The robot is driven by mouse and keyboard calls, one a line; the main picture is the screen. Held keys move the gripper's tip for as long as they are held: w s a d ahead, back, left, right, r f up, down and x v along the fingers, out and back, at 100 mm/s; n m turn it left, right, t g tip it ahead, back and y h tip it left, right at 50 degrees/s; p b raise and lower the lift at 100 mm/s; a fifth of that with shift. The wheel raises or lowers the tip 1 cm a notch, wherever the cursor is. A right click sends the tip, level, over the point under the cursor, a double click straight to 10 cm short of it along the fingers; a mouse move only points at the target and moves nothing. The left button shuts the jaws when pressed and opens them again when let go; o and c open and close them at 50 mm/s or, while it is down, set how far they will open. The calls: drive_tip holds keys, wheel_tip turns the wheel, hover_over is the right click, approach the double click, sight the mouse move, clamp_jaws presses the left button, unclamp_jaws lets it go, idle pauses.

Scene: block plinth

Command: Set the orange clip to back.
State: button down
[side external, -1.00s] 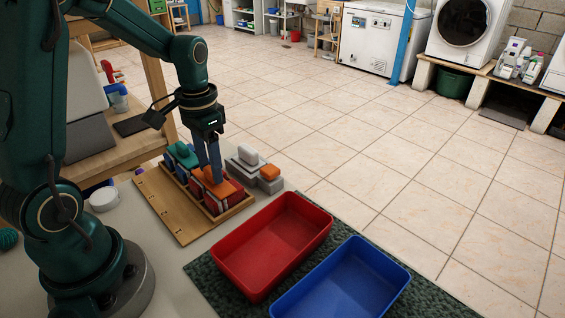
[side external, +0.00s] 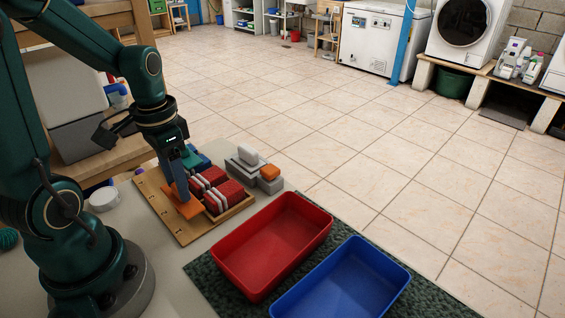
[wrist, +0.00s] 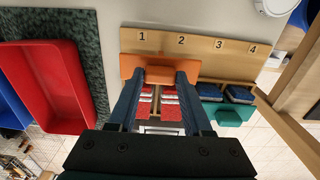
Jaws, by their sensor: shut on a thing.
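The orange clip (side external: 188,209) is at the numbered-board end of the wooden rack (side external: 228,213). My gripper (side external: 181,197) comes down from above and is shut on it. In the wrist view the orange clip (wrist: 160,62) lies across the rack beside the numbers 1 and 2, with its raised tab between my fingertips (wrist: 160,77). The red blocks with white pieces (wrist: 158,107) lie beyond the clip, partly hidden by my fingers. A teal clip (wrist: 232,113) sits at the opposite end, by dark blue blocks (wrist: 240,95). I cannot tell whether the orange clip touches the rack.
A red bin (side external: 272,245) and a blue bin (side external: 342,285) stand on a dark green mat (side external: 210,272). A white round lid (side external: 104,198) lies left of the rack.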

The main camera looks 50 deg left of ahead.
sight(192, 207)
drive_tip(key=shift+s, duration=0.15)
drive_tip(key=shift+c, duration=1.6)
unclamp_jaws()
drive_tip(key=shift+r, duration=2.55)
drive_tip(key=s+d+r+t, duration=0.1)
drive_tip(key=d+r+t, duration=0.3)
drive_tip(key=d, duration=0.6)
drive_tip(key=shift+s+r+t, duration=0.2)
drive_tip(key=shift+s+t, duration=0.1)
drive_tip(key=shift+t, duration=0.4)
